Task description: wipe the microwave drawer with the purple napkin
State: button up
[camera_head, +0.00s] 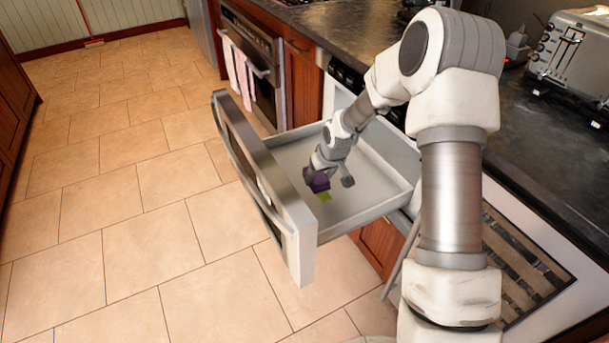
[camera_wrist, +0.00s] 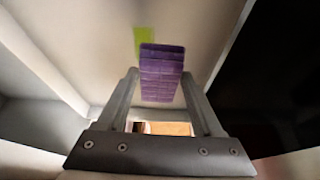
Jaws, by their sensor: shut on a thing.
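The microwave drawer (camera_head: 375,187) is pulled open, with a pale interior and a steel front. My gripper (camera_head: 330,178) is inside the drawer, low over its floor. It is shut on the purple napkin (camera_head: 319,183), which looks like a folded purple block. In the wrist view the napkin (camera_wrist: 162,72) sits between the two fingers of my gripper (camera_wrist: 160,95). A yellow-green patch (camera_head: 325,197) lies on the drawer floor beside the napkin. The patch also shows just past the napkin in the wrist view (camera_wrist: 140,38). I cannot tell whether the napkin touches the floor.
The drawer's front panel (camera_head: 262,185) and side walls surround my gripper. A dark counter (camera_head: 540,150) with a toaster (camera_head: 575,55) is at the right. An oven (camera_head: 255,65) with hanging towels (camera_head: 238,75) stands beyond the drawer. The tiled floor (camera_head: 130,200) at the left is clear.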

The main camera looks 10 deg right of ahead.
jog(key=s+d+r+m+h, duration=0.1)
jog(key=s+d+r+m, duration=0.2)
jog(key=s+r, duration=0.9)
jog(key=shift+s+d+r+m, duration=0.15)
jog(key=shift+d+r+m, duration=0.25)
jog(key=shift+r, duration=0.5)
